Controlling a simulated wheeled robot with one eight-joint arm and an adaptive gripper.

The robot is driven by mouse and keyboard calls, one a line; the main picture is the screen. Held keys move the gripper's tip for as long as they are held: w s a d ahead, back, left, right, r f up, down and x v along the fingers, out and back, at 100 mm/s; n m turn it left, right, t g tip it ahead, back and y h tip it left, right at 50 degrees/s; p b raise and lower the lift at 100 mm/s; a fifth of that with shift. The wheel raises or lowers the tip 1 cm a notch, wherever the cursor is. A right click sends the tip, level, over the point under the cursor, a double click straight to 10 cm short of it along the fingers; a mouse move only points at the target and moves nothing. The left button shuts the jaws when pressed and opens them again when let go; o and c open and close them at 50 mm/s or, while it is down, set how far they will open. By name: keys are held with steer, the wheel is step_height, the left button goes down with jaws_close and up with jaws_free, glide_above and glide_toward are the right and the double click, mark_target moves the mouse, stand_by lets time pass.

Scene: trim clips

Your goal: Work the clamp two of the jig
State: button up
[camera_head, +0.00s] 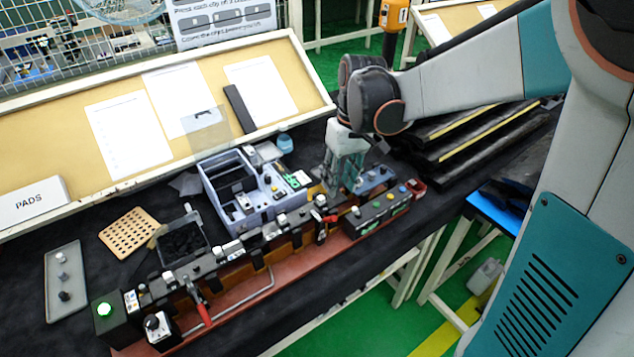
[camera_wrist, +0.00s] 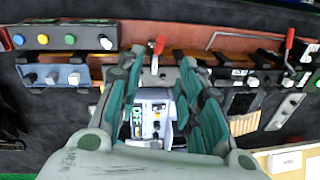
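The jig (camera_head: 245,290) is a long reddish-brown fixture along the front of the dark table, with black blocks and two red-handled clamps. One red clamp handle (camera_head: 204,314) is at its left part and points down toward the front edge. The other red clamp handle (camera_head: 329,218) is at its right part, beside my gripper (camera_head: 341,190). I cannot read which clamp is number two. In the wrist view my gripper (camera_wrist: 158,62) has its fingers apart, with the nearer red handle (camera_wrist: 158,46) just beyond the gap. The other handle (camera_wrist: 289,40) is to the right. Nothing is visibly held.
A grey-blue bin (camera_head: 226,207) with parts stands behind the jig. A button box (camera_head: 376,216) is at its right end and a green-lit box (camera_head: 106,309) at its left. A perforated tan board (camera_head: 131,231) and a grey tray (camera_head: 66,285) lie to the left.

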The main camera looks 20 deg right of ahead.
mark_target(331, 219)
steer(key=f, duration=0.4)
steer(key=a+f+b, duration=0.1)
steer(key=f, duration=0.4)
steer(key=f+b, duration=0.1)
steer(key=f, duration=0.3)
steer(key=shift+s+a+f, duration=0.15)
steer(key=shift+a+f, duration=0.2)
jaws_close()
